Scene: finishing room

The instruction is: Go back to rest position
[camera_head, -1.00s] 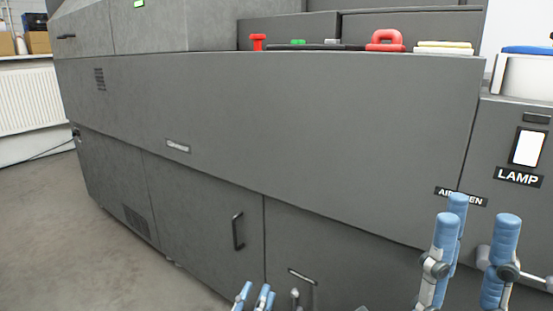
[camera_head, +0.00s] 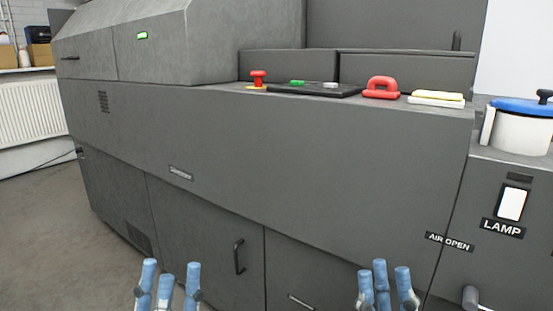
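My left gripper (camera_head: 170,283) is at the lower left of the head view, in front of the dark grey machine (camera_head: 300,150). Its blue fingers point up and stand apart, with nothing between them. My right gripper (camera_head: 384,284) is at the lower right, also with its blue fingers up, apart and empty. Both are clear of each other, and neither seems to touch the machine. The lower parts of both grippers are cut off by the bottom edge of the picture.
On the machine's ledge are a red knob (camera_head: 258,78), a black panel (camera_head: 310,90), a red handle (camera_head: 381,88) and a pale yellow-and-white stack (camera_head: 436,98). A blue-lidded white pot (camera_head: 521,130) stands at right above the LAMP switch (camera_head: 513,203). Open floor (camera_head: 50,240) lies left.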

